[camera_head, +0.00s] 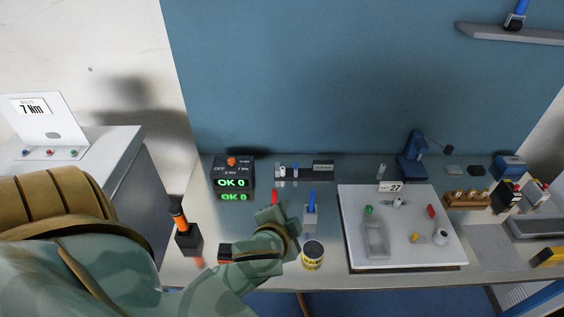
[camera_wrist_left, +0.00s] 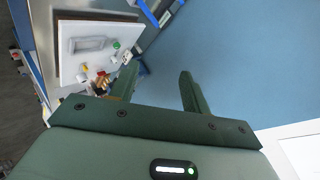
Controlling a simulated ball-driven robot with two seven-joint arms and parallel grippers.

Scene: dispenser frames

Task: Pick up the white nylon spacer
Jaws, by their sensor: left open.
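A white board (camera_head: 359,255) lies on the bench, right of centre in the head view. Two small whitish round pieces are on it: one near the back (camera_head: 398,203) and a larger one near the right edge (camera_head: 440,237). I cannot tell for sure which is the nylon spacer. My left gripper (camera_head: 273,211) is over the bench, left of the board and apart from it. In the left wrist view its two green fingers (camera_wrist_left: 158,84) are spread with nothing between them. The board (camera_wrist_left: 70,67) shows at upper left there. My right gripper is not in view.
A labelled can (camera_head: 313,256) and a blue-handled tool in a holder (camera_head: 311,212) stand near my left gripper. A wooden rack (camera_head: 467,201) is at right.

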